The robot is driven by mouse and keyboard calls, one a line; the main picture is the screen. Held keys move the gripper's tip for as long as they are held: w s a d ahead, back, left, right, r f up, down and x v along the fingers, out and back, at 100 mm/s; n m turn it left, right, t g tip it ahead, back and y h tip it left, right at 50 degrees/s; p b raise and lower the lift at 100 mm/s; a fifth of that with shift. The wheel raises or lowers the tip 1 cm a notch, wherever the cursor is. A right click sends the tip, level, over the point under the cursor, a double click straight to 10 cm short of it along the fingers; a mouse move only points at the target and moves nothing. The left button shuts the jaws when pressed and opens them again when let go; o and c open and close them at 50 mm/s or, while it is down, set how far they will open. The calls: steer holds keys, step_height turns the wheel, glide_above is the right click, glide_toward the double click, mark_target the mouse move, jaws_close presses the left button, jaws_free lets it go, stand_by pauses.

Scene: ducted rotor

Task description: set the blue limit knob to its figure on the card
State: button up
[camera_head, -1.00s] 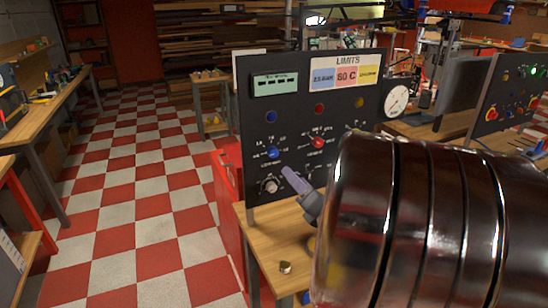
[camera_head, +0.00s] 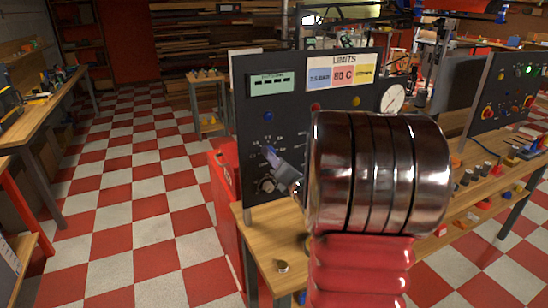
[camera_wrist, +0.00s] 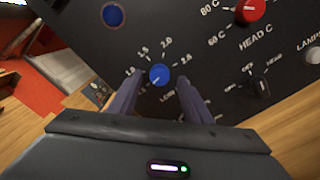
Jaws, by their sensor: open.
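The blue limit knob (camera_wrist: 158,74) is on the black panel in the wrist view, inside a scale marked 1.0, 1.5, 2.0 and 2.5; a lower-left figure is partly hidden. Its pointer is too small to read surely. My gripper (camera_wrist: 160,80) is open, with one finger on each side of the knob; I cannot tell whether they touch it. In the head view my gripper (camera_head: 268,153) covers the knob. The limits card (camera_head: 308,74) is at the panel's top; its blue field appears to read 2.5 BAR, beside a red 80 C field and a yellow field.
A red knob (camera_wrist: 250,10) and a black selector (camera_wrist: 261,86) sit right of the blue knob. A blue lamp (camera_wrist: 113,15) is above it. A round gauge (camera_head: 392,99) is at the panel's right edge. A small metal part (camera_head: 282,266) lies on the wooden bench.

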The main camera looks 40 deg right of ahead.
steer(key=shift+w+d, duration=0.15)
steer(key=shift+w, duration=0.55)
steer(key=shift+c, duration=0.4)
steer(key=c, duration=0.9)
steer(key=shift+s+d, duration=0.15)
steer(key=shift+d, duration=0.15)
steer(key=shift+c, duration=0.4)
steer(key=shift+a, duration=0.15)
